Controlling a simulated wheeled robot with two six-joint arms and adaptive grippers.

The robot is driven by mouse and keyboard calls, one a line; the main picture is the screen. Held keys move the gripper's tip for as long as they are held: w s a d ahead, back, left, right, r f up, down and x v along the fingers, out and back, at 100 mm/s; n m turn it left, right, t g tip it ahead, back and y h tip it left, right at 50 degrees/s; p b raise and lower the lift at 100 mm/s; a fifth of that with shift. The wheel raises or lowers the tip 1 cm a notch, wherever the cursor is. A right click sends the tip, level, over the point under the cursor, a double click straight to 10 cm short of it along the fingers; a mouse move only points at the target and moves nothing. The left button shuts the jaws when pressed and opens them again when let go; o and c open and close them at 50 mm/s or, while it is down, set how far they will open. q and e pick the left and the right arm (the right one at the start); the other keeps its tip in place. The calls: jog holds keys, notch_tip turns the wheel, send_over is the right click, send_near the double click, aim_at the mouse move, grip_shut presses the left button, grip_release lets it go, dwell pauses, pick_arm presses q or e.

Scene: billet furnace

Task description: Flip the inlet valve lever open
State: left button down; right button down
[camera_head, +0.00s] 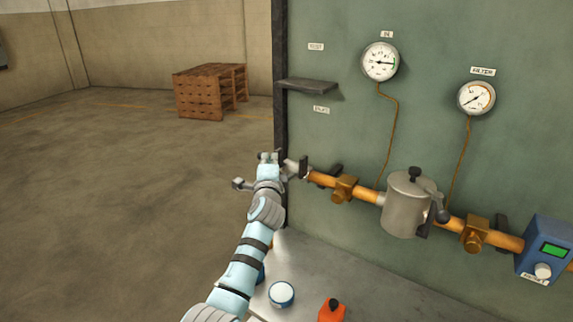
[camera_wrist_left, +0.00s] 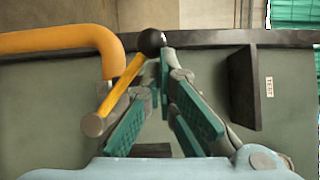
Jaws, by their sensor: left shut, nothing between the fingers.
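My left gripper (camera_head: 270,157) is at the left end of the orange pipe (camera_head: 325,179) in the head view and hides what lies behind it. In the left wrist view, its teal-padded fingers (camera_wrist_left: 160,68) come together at the tips with nothing between them. A yellow-orange rod with a dark ball knob (camera_wrist_left: 151,41), which looks like the inlet valve lever (camera_wrist_left: 124,84), slants beside the left finger. The knob is close to the fingertips; I cannot tell whether they touch. My right gripper is in neither view.
The grey canister (camera_head: 405,205) sits on the pipe, with a blue box (camera_head: 546,248) at far right. Two gauges hang on the green panel (camera_head: 430,110). A small shelf (camera_head: 307,86) juts out above the gripper. The floor at left is open up to stacked pallets (camera_head: 207,92).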

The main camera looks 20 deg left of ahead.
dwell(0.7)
pick_arm(q)
jog(key=s+d+r+p, duration=0.3)
jog(key=s+d, duration=0.4)
jog(key=s, duration=0.3)
jog(key=s+a+f+m+t+h+b, duration=0.2)
jog(key=a+h+b, duration=0.4)
jog(key=a, duration=0.4)
jog(key=d+g+h, duration=0.1)
jog(key=d+h, duration=0.3)
jog(key=d, duration=0.1)
jog(key=w+a+f, duration=0.1)
jog(key=w+a, duration=0.1)
jog(key=w, duration=0.8)
jog(key=shift+w+g, duration=0.3)
jog(key=shift+w, duration=0.1)
